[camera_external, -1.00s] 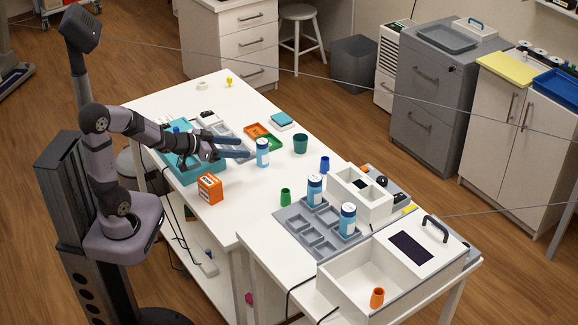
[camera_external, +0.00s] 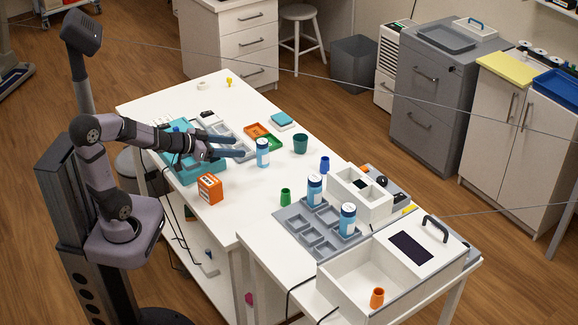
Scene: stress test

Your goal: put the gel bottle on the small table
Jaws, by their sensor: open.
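A blue bottle with a white cap (camera_external: 262,153) stands upright on the long white table (camera_external: 235,205). Two similar bottles, one farther back (camera_external: 314,188) and one nearer the front (camera_external: 347,219), stand upright in a grey compartment tray. I cannot tell by label which is the gel bottle. My gripper (camera_external: 240,146) is open, its long fingers pointing right, just left of the lone bottle and apparently empty. A smaller white table (camera_external: 262,262) adjoins the long table at the front right; I cannot tell if it is the small table meant.
An orange box (camera_external: 209,188) stands in front of my gripper, and a teal tray (camera_external: 205,173) lies beneath my forearm. A green cup (camera_external: 300,144) stands right of the lone bottle. A grey compartment tray (camera_external: 283,222) and white open box (camera_external: 335,279) fill the right end.

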